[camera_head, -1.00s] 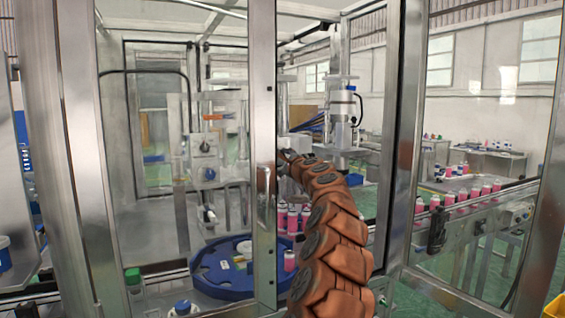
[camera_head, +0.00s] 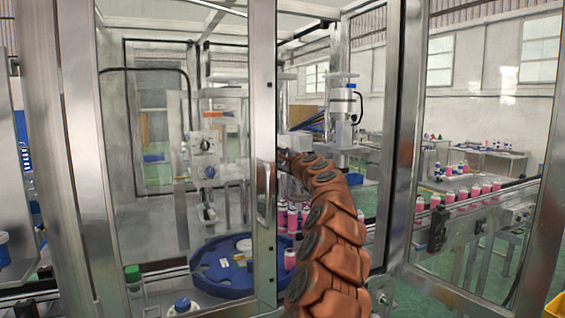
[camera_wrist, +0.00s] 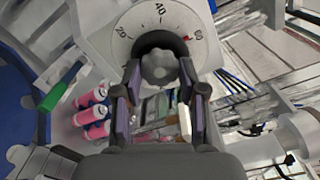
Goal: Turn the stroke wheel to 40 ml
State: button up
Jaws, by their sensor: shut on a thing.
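A red mark sits on the dial close to the 60, to the right of the 40. My gripper (camera_wrist: 161,82) has one dark finger on each side of the knob and is shut on it. The exact contact at the fingertips is hard to make out. In the head view my brown arm reaches through the open door, and the knob is hidden there.
Pink bottles (camera_wrist: 92,113) stand left of my gripper, near a blue rotary table (camera_head: 215,285). A metal door frame (camera_head: 264,120) stands close on the arm's left and a post (camera_head: 398,130) on its right. A conveyor with several pink bottles (camera_head: 462,195) runs at right.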

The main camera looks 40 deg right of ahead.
jog(key=n+b, duration=0.3)
jog(key=n, duration=0.2)
jog(key=shift+f, duration=0.2)
jog(key=n+b, duration=0.2)
jog(key=n, duration=0.3)
jog(key=shift+r, duration=0.1)
jog(key=shift+n, duration=0.3)
jog(key=o, duration=1.1)
jog(key=shift+r, duration=0.1)
jog(key=shift+o, duration=0.2)
jog(key=shift+a+r, duration=0.1)
